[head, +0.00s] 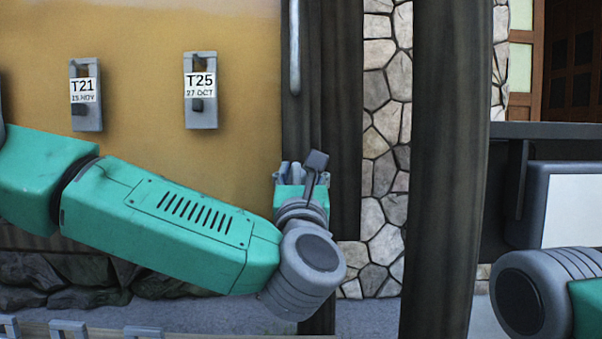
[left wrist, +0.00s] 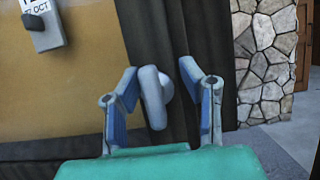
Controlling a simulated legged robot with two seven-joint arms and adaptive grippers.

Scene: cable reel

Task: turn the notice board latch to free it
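The notice board (head: 150,25) is a yellow-brown panel with a dark wooden frame on its right. In the left wrist view, a grey rounded latch (left wrist: 154,98) stands upright against the dark frame, with a pale round part behind it. My left gripper (left wrist: 158,72) is open, with one finger on each side of the latch. I see gaps on both sides and no clear contact. In the head view, the left gripper (head: 288,170) is at the frame's edge, and it and my wrist hide the latch. My right gripper is out of view.
Two grey tag holders, T21 (head: 86,95) and T25 (head: 200,90), hang on the board. A grey vertical bar (head: 294,45) is on the frame above my gripper. A thick dark post (head: 447,150) and a stone wall (head: 384,110) stand to the right.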

